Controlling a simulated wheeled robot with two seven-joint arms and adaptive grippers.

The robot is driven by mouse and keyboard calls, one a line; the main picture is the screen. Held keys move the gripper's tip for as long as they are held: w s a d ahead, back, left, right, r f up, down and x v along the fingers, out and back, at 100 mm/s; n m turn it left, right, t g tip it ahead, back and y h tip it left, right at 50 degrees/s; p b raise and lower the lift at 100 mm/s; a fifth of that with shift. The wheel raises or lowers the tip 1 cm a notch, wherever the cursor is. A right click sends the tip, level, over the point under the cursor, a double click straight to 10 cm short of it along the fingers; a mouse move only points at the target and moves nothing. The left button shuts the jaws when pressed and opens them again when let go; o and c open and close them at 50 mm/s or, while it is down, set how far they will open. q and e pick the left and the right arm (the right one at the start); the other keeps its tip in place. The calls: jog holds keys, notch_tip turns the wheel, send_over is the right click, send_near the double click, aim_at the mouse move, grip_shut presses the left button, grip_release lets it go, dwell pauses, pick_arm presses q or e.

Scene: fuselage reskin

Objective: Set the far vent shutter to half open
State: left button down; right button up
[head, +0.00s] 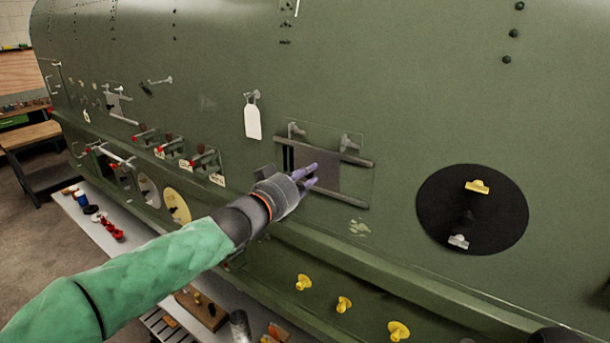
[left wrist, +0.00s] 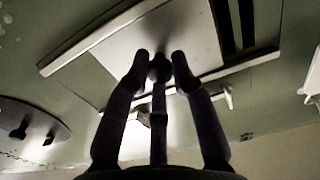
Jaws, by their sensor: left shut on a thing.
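A grey sliding shutter plate (head: 326,168) sits between two rails on the green fuselage side, right of centre in the head view. Dark slots (head: 287,157) show just left of the plate. My left gripper (head: 308,177) is at the plate's face. In the left wrist view the plate (left wrist: 185,35) has a dark round knob (left wrist: 160,67), and my left fingers (left wrist: 160,62) are shut on it. Dark slots (left wrist: 240,25) show beside the plate there too. A second, similar shutter (head: 115,106) is farther along the fuselage at left.
A black disc (head: 443,217) with yellow and pale clips is to the right. A white tag (head: 252,121) hangs above left. Red-tipped handles (head: 203,160) line the ledge at left. Yellow knobs (head: 343,304) are below. A bench (head: 90,222) with loose items runs underneath.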

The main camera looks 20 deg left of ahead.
pick_arm(q)
jog(key=shift+s+d+r+b, duration=0.15)
jog(key=shift+d+r+b, duration=0.15)
jog(key=shift+b, duration=0.1)
jog(key=c, duration=1.1)
grip_release()
jog(key=shift+o, duration=0.2)
jog(key=shift+f, duration=0.1)
jog(key=v, duration=1.2)
